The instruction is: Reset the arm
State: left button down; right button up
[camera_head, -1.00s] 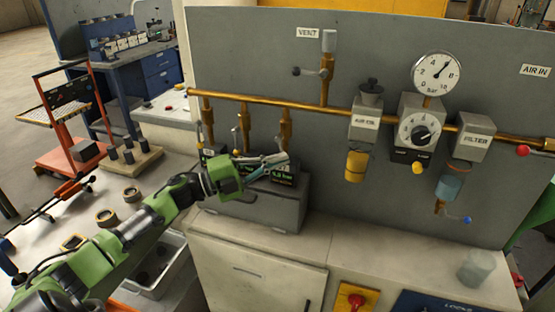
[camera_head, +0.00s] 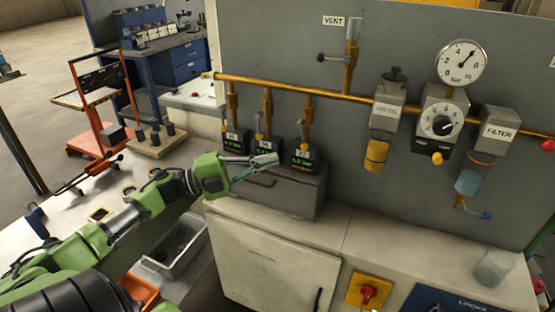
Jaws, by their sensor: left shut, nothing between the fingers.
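My left arm is green and black and comes in from the lower left. My left gripper (camera_head: 264,161) is shut and empty, in front of the small black display units and above the grey box (camera_head: 288,190) on the cabinet top. The right display unit (camera_head: 304,158) shows beside the fingertips, and the left display unit (camera_head: 232,140) stands behind the gripper's body. I cannot tell whether the fingers touch anything. My right gripper is not in view.
A brass pipe (camera_head: 290,89) runs along the grey panel, with a pressure gauge (camera_head: 462,63) and filter (camera_head: 498,130). A red knob (camera_head: 370,291) and a clear cup (camera_head: 494,266) are at the front right. The cabinet top's middle is clear.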

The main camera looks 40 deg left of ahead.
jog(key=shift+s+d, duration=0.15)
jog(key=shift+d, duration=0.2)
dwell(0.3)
